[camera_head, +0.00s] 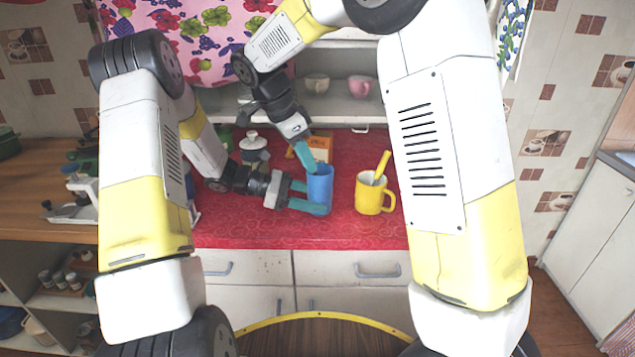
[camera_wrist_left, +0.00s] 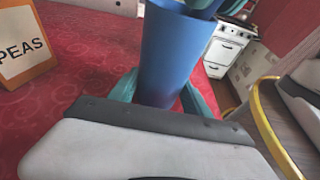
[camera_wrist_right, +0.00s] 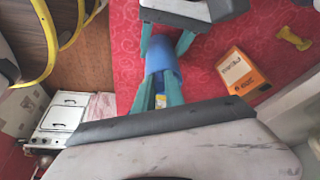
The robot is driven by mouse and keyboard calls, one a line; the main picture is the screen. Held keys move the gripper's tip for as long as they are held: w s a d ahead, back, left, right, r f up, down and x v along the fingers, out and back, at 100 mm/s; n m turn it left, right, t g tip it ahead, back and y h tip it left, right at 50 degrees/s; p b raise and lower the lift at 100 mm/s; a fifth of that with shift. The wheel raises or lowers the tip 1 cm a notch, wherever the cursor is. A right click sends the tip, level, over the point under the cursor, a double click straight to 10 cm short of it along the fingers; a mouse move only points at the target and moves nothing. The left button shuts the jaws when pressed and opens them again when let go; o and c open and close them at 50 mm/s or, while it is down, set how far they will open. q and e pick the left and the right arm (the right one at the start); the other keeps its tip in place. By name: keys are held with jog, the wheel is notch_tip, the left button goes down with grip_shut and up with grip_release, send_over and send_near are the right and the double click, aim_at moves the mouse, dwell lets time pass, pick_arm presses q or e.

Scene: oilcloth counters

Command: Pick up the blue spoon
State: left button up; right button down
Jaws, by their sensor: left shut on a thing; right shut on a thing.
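The blue mug (camera_head: 319,188) stands upright on the red counter; its side also shows in the left wrist view (camera_wrist_left: 175,55). My left gripper (camera_head: 316,198) is shut around it from the left, a finger on each side. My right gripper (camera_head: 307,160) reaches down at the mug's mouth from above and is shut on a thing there. This seems to be the blue spoon, but fingers and mug hide nearly all of it. In the right wrist view, my right fingers (camera_wrist_right: 159,95) are at the mug (camera_wrist_right: 160,60).
A yellow mug (camera_head: 370,195) with a yellow spoon (camera_head: 382,165) stands just right of the blue mug. An orange peas box (camera_head: 322,148) stands close behind. A lidded jar (camera_head: 253,147) is at the back left. The front strip of counter (camera_head: 260,236) is clear.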

dwell(0.4)
notch_tip(320, 180, up, 18)
dwell(0.4)
pick_arm(q)
jog(key=o, duration=1.1)
jog(key=shift+c, duration=0.2)
